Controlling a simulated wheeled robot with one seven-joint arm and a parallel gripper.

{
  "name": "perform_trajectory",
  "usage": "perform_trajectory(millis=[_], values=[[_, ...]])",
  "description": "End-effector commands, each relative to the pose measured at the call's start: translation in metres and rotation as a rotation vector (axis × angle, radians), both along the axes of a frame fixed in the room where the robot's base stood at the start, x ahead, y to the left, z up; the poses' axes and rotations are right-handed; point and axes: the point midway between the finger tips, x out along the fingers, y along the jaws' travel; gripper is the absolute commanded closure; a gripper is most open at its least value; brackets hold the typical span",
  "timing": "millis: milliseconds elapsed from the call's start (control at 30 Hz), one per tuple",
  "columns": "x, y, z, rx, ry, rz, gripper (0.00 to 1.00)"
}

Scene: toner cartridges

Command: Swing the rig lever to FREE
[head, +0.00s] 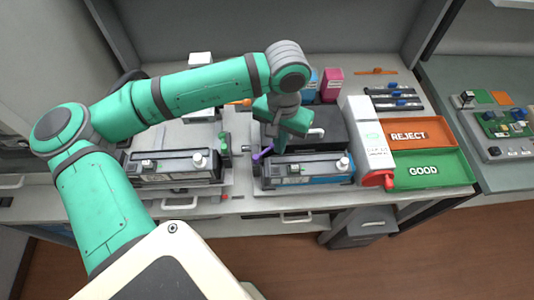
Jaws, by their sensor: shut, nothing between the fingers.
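My gripper (283,145) points down over the right-hand rig (262,184), just behind the cartridge lying in it, and looks closed and empty. A purple lever (263,153) sticks up at the left end of this rig, a little left of the gripper. I cannot tell whether the fingers touch it. The cartridge (325,169) is dark with a blue lower side and a white knob. No FREE mark is legible, so the lever's setting cannot be read. My arm's wrist hides part of the area behind the rig.
A second cartridge (175,168) lies in a left-hand rig with a green upright piece (225,145). On the right stand a white box (372,150) with a red part (378,180), an orange REJECT tray (453,133) and a green GOOD tray (467,175).

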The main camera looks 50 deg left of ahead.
Motion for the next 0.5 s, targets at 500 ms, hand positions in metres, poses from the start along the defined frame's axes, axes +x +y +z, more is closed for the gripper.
perform_trajectory(millis=[500], values=[[0.0033, 0.0098, 0.0, 0.0, 0.001, 0.001, 1.0]])
